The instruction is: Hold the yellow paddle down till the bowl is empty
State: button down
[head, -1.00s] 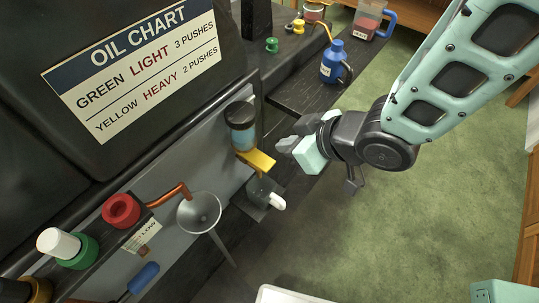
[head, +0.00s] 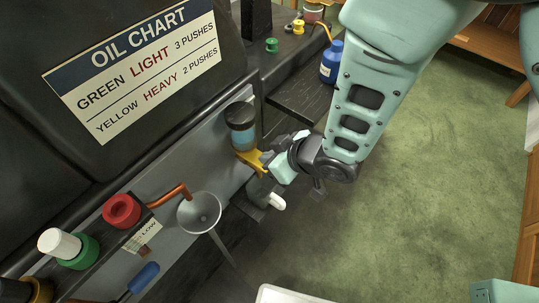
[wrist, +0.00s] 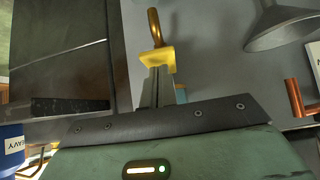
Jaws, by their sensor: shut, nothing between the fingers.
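The yellow paddle (head: 248,158) sticks out under a dark-capped clear bowl (head: 241,137) on the grey panel, with blue liquid showing in the bowl. My gripper (head: 267,157) is shut and empty, its tips at the paddle's outer end and hiding part of it. In the wrist view the paddle (wrist: 157,56) lies just past the fingertips (wrist: 158,75). I cannot tell whether they press on it. A dark cup with a pale handle (head: 277,202) stands below the paddle.
A grey funnel (head: 199,211) and a red knob (head: 121,210) are to the left. A blue jug (head: 331,62) stands on the dark shelf (head: 300,100) behind my arm. The green floor to the right is open.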

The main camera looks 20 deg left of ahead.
notch_tip(320, 180, down, 2)
jog(key=shift+b, duration=0.9)
jog(key=shift+s+d+f, duration=0.15)
jog(key=shift+d, duration=0.05)
dwell(6.8)
